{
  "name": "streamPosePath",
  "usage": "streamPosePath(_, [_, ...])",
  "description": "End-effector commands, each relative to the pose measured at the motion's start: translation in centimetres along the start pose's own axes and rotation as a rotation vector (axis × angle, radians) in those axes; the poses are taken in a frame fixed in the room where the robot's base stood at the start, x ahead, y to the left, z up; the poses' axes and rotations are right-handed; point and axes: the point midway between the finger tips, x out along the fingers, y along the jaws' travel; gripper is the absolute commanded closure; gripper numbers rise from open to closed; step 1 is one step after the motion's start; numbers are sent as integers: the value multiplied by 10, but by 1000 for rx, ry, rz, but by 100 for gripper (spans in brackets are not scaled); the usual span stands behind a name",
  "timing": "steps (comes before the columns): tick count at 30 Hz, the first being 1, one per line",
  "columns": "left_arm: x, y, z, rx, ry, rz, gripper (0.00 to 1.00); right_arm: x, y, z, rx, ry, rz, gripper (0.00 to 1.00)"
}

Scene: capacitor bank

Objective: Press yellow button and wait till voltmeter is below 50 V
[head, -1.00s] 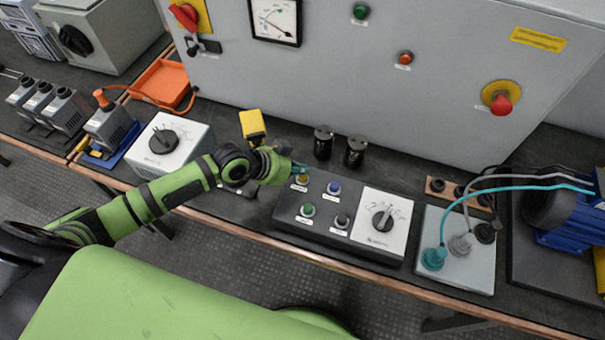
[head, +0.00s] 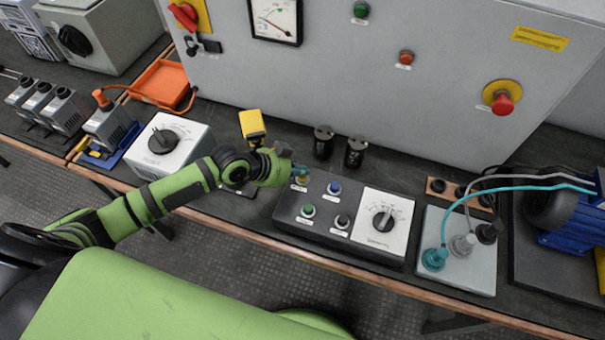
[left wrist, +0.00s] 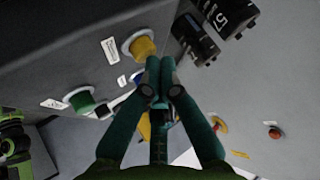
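The yellow button (head: 302,181) sits at the far left corner of the dark control box (head: 270,215). In the left wrist view the yellow button (left wrist: 139,46) shows just left of my fingertips. My left gripper (head: 298,171) is shut and empty, with its tips at the yellow button and partly covering it in the head view. The shut fingers also show in the left wrist view (left wrist: 160,75). I cannot tell whether they touch or press the button. The voltmeter (head: 275,18) is on the grey cabinet; its scale is too small to read. My right gripper is not in view.
The box also holds blue (head: 334,187), green (head: 308,210) and black (head: 342,221) buttons and a dial (head: 382,218). Two black capacitors (head: 355,151) stand behind it. The cabinet (head: 400,110) walls off the back. Cables run to a terminal plate (head: 459,275) at right.

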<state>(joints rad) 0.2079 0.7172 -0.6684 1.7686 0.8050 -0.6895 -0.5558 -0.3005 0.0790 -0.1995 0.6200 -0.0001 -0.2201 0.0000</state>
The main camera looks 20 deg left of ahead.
Motion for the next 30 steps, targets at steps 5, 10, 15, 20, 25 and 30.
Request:
streamPosePath(5, [2, 1, 2, 0, 0, 1, 100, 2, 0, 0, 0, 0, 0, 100])
streamPosePath(10, [4, 2, 3, 0, 0, 1, 100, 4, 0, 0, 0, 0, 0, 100])
streamPosePath(15, [5, 3, 5, 0, 0, 2, 100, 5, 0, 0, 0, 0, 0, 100])
streamPosePath(20, [6, 3, 6, 0, 0, 2, 100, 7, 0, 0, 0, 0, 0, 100])
streamPosePath(25, [8, 4, 8, -1, -1, 2, 100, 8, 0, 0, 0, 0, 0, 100])
streamPosePath(30, [8, 4, 8, -1, -1, 3, 100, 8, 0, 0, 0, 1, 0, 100])
